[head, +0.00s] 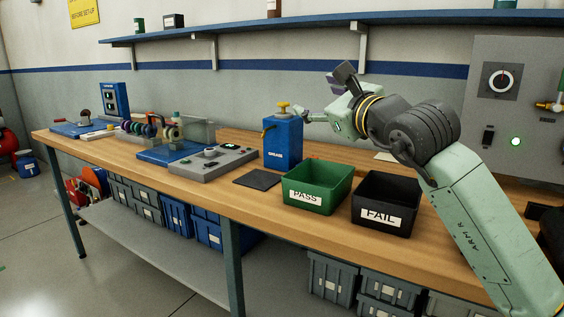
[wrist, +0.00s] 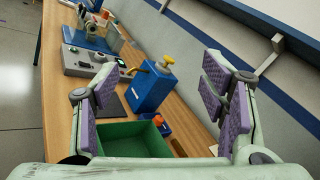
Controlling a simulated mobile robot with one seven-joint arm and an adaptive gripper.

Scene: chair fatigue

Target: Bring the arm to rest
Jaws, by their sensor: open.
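My arm (head: 480,220) reaches up from the lower right of the head view and bends left above the bench. My gripper (head: 320,97) is in the air behind and above the bins, its fingers spread wide. In the wrist view my gripper (wrist: 160,105) shows both fingers with purple pads far apart, one at each side. No object is held between them. A blue grease box (wrist: 155,88) with a yellow knob shows beyond the gap. In the head view the blue grease box (head: 283,145) stands left of the gripper.
A green PASS bin (head: 318,205) and a black FAIL bin (head: 386,216) stand below the arm. A grey control box (head: 213,163) and dark mat (head: 257,180) lie left of them on the wooden bench (head: 200,203). A blue shelf (head: 250,28) and grey panel (head: 510,120) are behind.

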